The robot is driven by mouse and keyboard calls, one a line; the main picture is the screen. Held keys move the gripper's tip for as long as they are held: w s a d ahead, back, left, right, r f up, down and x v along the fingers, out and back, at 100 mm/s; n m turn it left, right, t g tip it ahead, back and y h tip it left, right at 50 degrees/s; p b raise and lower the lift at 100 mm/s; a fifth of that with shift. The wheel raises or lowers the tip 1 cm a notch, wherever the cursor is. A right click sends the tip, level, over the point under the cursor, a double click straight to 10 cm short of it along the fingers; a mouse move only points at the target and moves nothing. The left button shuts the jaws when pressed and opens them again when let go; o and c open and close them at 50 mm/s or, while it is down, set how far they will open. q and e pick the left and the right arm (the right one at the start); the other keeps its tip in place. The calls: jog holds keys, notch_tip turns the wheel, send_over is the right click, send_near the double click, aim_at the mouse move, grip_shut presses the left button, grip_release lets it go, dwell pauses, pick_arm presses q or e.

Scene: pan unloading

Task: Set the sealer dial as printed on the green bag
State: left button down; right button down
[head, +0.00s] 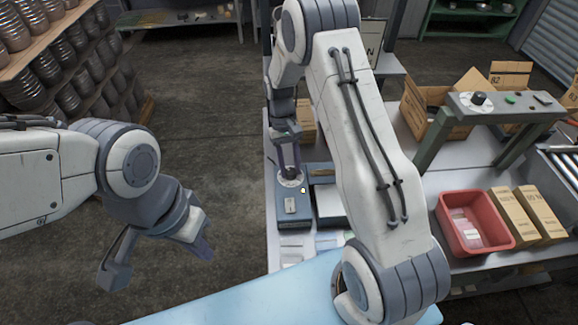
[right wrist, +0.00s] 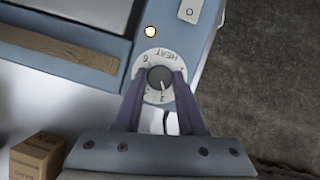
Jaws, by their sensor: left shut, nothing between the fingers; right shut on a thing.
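The blue sealer (head: 291,223) stands on the table in the head view, and its blue casing (right wrist: 60,61) fills the upper left of the right wrist view. Its dial is a dark knob (right wrist: 160,77) on a white plate marked HEAT. The knob's pale mark points down in the picture; the figure there is too small to read surely. My right gripper (right wrist: 158,79) is shut on the knob, a finger on each side; it also shows in the head view (head: 289,172). My left gripper (head: 204,247) is shut and empty, away from the table. I cannot make out a green bag.
A red bin (head: 484,242) with pinkish packets stands at right beside cardboard boxes (head: 540,213). Racks of tins (head: 70,60) stand at left. The floor between is clear.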

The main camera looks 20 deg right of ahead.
jog(key=shift+w+r+m+y, duration=0.15)
jog(key=shift+m+y, duration=0.25)
jog(key=shift+m, duration=0.7)
jog(key=shift+d, duration=0.1)
jog(key=c, duration=0.5)
grip_release()
jog(key=b+v, duration=0.2)
jog(key=v, duration=0.8)
jog(key=shift+r+b, duration=0.15)
jog(key=shift+b, duration=0.25)
